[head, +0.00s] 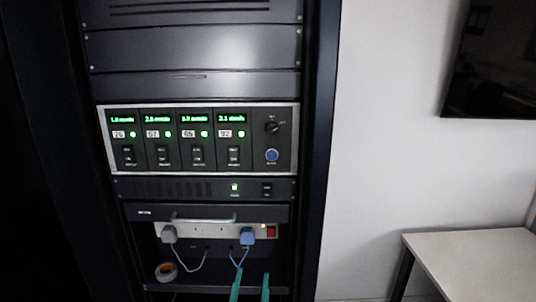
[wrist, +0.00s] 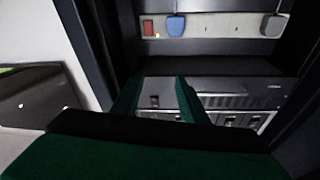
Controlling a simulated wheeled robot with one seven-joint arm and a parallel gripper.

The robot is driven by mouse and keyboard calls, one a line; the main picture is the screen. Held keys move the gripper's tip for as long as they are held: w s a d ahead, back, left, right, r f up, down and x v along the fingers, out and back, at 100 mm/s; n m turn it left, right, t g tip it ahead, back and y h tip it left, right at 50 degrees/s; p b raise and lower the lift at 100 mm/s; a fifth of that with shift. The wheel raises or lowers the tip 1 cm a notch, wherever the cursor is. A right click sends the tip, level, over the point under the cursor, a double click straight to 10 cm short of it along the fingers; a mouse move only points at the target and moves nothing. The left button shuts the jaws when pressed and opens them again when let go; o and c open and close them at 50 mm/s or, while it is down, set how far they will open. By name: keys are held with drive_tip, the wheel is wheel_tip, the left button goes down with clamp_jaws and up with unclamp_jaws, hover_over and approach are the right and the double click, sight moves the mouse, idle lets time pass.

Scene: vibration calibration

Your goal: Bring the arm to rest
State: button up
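My gripper (head: 250,280) shows at the bottom of the head view as two upright green fingers with a clear gap between them, in front of the lower rack. In the wrist view my gripper (wrist: 155,95) has its two green fingers apart, with nothing held between them. Most of my arm is out of the head view. The calibration panel (head: 198,139) stands above the gripper in the rack. It has several channels with lit green displays, a small black knob (head: 271,127) and a blue round button (head: 272,155) at its right.
A power strip (head: 208,230) with a grey plug (head: 168,234), a blue plug (head: 247,236) and a red switch (head: 271,232) sits low in the rack. A roll of tape (head: 166,271) lies below. A pale table (head: 475,262) stands right; a dark screen (head: 495,60) hangs above.

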drive_tip(key=s+d+f+n+g+y, duration=0.3)
drive_tip(key=s+f+n, duration=0.1)
drive_tip(key=s+f, duration=1.5)
drive_tip(key=s+f+g, duration=0.1)
drive_tip(key=s+f, duration=0.2)
drive_tip(key=s, duration=0.6)
drive_tip(key=s+d+f+h, duration=0.1)
drive_tip(key=s+f, duration=0.2)
drive_tip(key=s, duration=0.6)
drive_tip(key=shift+s+f+m+g, duration=0.25)
drive_tip(key=shift+s+m+g, duration=0.05)
drive_tip(key=shift+g, duration=0.1)
drive_tip(key=shift+c, duration=0.4)
